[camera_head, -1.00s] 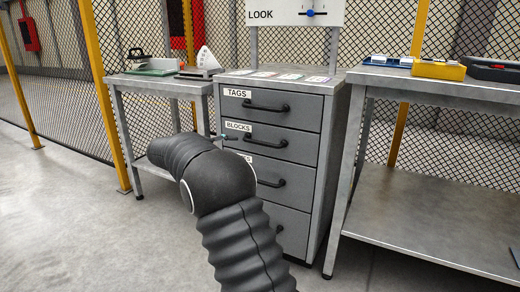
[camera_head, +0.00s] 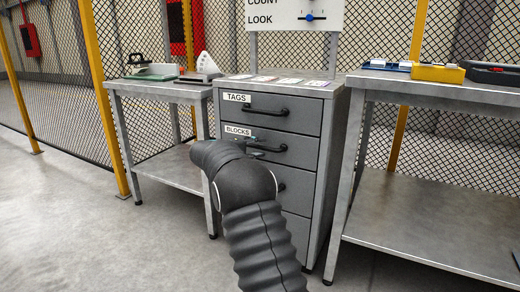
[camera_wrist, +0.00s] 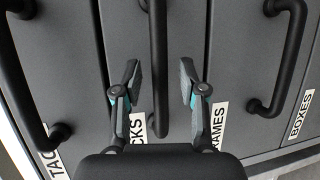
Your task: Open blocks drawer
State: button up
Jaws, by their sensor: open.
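The blocks drawer (camera_head: 298,151) is the second one down in the grey cabinet. It looks flush with its neighbours, under the BLOCKS label (camera_head: 238,131). Its black bar handle (camera_head: 275,149) also shows in the wrist view (camera_wrist: 158,60), upright in that picture. My gripper (camera_wrist: 160,82) is open, with one finger on each side of this handle and a gap to it on both sides. In the head view my arm hides most of the gripper; only a small part shows by the handle's left end.
The tags drawer (camera_head: 300,117) is above, with its own handle (camera_head: 265,109). Lower drawers carry handles too; the frames handle (camera_wrist: 285,60) is right of my gripper. A left table (camera_head: 165,86) and a right workbench (camera_head: 430,85) flank the cabinet. Floor at front left is clear.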

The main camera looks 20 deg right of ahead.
jog(key=shift+w+d, duration=0.15)
jog(key=shift+d, duration=0.2)
jog(key=shift+c, duration=0.2)
grip_shut()
